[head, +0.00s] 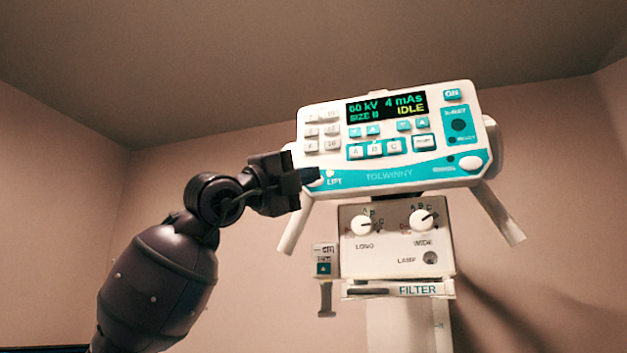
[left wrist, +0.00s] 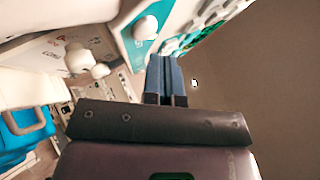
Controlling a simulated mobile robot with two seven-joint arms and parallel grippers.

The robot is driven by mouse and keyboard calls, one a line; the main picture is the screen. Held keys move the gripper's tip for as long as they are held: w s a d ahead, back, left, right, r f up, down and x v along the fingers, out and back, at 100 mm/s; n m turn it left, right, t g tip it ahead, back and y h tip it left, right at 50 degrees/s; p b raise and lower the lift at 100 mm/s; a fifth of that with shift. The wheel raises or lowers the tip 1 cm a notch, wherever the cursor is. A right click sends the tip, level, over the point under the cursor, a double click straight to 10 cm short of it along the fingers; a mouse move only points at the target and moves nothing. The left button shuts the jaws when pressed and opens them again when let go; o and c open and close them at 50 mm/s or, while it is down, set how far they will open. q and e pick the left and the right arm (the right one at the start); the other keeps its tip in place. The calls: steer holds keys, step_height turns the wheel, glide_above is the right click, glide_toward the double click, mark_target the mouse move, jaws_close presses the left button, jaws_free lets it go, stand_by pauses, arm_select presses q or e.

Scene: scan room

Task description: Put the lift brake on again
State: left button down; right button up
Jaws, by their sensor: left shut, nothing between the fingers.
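The white and teal control panel (head: 388,176) faces me high on its column, with the LIFT label at its lower left corner. The white lift button (head: 316,183) sits beside that label, partly hidden by my gripper. My left gripper (head: 311,174) is shut and empty, its dark blue fingertips at that corner, in front of or against the panel. In the left wrist view the shut fingers (left wrist: 166,75) point at the panel edge, and a round white button (left wrist: 145,27) on teal shows just beyond them. I cannot tell whether they touch. My right gripper is out of view.
The panel's display (head: 386,105) reads 60 kV, 4 mAs, IDLE. Below it are a grey box with two white knobs (head: 361,225), a FILTER slot (head: 417,290) and a small hanging switch unit (head: 324,268). Slanted handles (head: 499,215) flank the box.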

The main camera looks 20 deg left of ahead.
arm_select(q)
steer(key=shift+w, duration=0.1)
stand_by(0.4)
steer(key=shift+w, duration=0.35)
steer(key=shift+w, duration=0.35)
stand_by(0.8)
steer(key=shift+s, duration=0.1)
steer(key=shift+s+b, duration=0.7)
steer(key=shift+b, duration=0.15)
